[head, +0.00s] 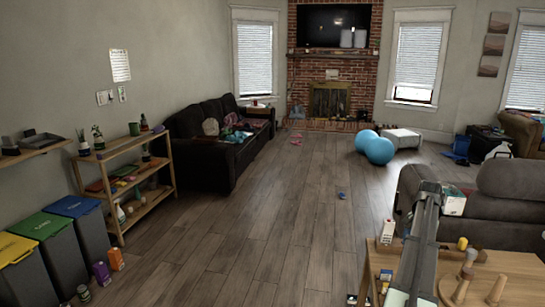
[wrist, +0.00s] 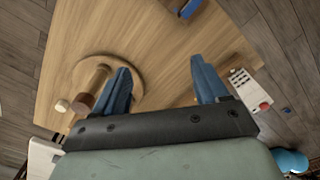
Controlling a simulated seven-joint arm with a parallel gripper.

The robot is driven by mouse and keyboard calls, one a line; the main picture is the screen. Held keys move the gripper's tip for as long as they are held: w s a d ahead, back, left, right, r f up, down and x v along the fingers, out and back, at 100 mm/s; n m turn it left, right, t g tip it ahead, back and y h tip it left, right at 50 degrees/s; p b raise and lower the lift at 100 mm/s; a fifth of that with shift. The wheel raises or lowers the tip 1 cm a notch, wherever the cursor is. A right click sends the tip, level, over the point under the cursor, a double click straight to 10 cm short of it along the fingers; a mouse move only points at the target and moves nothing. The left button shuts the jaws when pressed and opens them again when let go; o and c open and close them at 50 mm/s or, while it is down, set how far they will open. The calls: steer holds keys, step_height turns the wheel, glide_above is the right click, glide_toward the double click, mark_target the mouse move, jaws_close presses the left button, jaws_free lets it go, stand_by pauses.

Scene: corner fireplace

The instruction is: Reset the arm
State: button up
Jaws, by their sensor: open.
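My gripper (wrist: 161,68) shows in the wrist view with its two blue fingers spread apart and nothing between them. It is over a light wooden table (wrist: 165,35). The same table (head: 515,268) is at the bottom right of the head view. My arm reaches across the table's left part in the head view, where I cannot make out the fingers clearly. A round wooden piece with pegs (wrist: 88,68) is beside and partly behind the left finger in the wrist view.
A white item with a red spot (wrist: 250,88) is right of the fingers. A blue object (wrist: 188,8) is at the top. A grey sofa (head: 505,200) stands behind the table. Blue balls (head: 379,150) lie farther back. The middle floor (head: 260,220) is mostly clear.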

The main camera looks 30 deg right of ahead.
steer(key=w+a+f+n, duration=0.2)
steer(key=w+a+f, duration=0.4)
steer(key=a, duration=0.4)
steer(key=w+a+f+n, duration=0.3)
steer(key=w+a+f, duration=0.1)
steer(key=w+a, duration=0.4)
steer(key=w+a+f+n, duration=0.2)
steer(key=w+a+f, duration=0.35)
steer(key=a, duration=0.55)
steer(key=a+f+n, duration=0.3)
steer(key=a+f, duration=0.1)
steer(key=a, duration=0.7)
steer(key=a+f+n, duration=0.2)
steer(key=a+f, duration=0.1)
steer(key=a, duration=0.9)
steer(key=a+f+n, duration=0.3)
steer(key=a+f, duration=0.1)
steer(key=a, duration=0.7)
steer(key=s+a+f+n, duration=0.2)
steer(key=s+a+f, duration=0.15)
steer(key=a, duration=0.35)
steer(key=s+f+g, duration=0.3)
steer(key=s+f, duration=0.6)
steer(key=s, duration=0.6)
steer(key=s+f+g, duration=0.3)
steer(key=s+f, duration=0.7)
steer(key=s, duration=0.4)
steer(key=shift+s+d+g, duration=0.2)
steer(key=shift+s+g, duration=0.15)
steer(key=shift+g, duration=0.05)
